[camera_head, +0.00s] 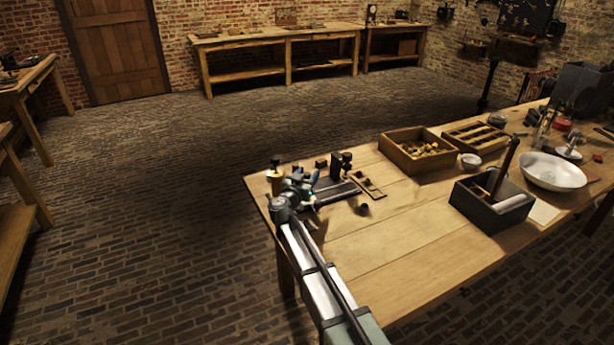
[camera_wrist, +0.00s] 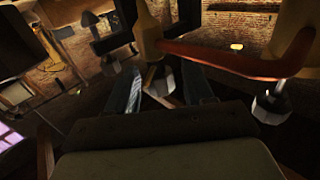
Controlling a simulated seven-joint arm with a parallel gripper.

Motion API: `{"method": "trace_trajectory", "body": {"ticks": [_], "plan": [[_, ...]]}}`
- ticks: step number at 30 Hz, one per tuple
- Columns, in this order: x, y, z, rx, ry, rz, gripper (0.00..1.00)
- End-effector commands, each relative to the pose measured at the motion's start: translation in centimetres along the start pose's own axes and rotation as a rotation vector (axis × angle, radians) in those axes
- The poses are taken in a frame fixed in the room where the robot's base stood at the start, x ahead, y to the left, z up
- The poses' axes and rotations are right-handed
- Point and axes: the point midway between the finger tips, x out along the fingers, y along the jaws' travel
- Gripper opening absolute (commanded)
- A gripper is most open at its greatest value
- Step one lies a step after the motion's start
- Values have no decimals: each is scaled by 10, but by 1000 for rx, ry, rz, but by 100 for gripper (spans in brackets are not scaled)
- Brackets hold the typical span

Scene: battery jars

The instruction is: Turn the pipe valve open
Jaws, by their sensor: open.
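In the wrist view, a curved reddish-brown pipe or handle (camera_wrist: 235,62) crosses the upper right. Its left end meets a tan, brass-like upright part (camera_wrist: 147,35). I cannot tell which part is the valve's handle or how far it is turned. My gripper (camera_wrist: 162,82) is open, its two fingers apart below the upright part, with a grey hex-shaped piece visible between them. I cannot tell whether they touch it. In the head view my gripper (camera_head: 308,187) is at the table's left end, close to a small brass-topped fitting (camera_head: 275,166); the arm hides part of this area.
On the wooden table (camera_head: 385,245), dark upright blocks (camera_head: 341,163) and a small wooden piece (camera_head: 369,187) stand close right of my gripper. Farther right are a wooden box (camera_head: 402,160), a dark open box (camera_head: 480,212) and a white bowl (camera_head: 553,172). The table's middle front is clear.

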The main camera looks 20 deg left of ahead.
Motion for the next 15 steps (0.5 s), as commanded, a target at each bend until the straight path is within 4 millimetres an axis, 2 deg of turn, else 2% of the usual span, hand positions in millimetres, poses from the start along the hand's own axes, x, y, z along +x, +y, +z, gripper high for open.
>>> {"method": "trace_trajectory", "body": {"ticks": [2, 15], "plan": [[0, 0, 0, 0, 0, 0, 50], [0, 0, 0, 0, 0, 0, 8]]}}
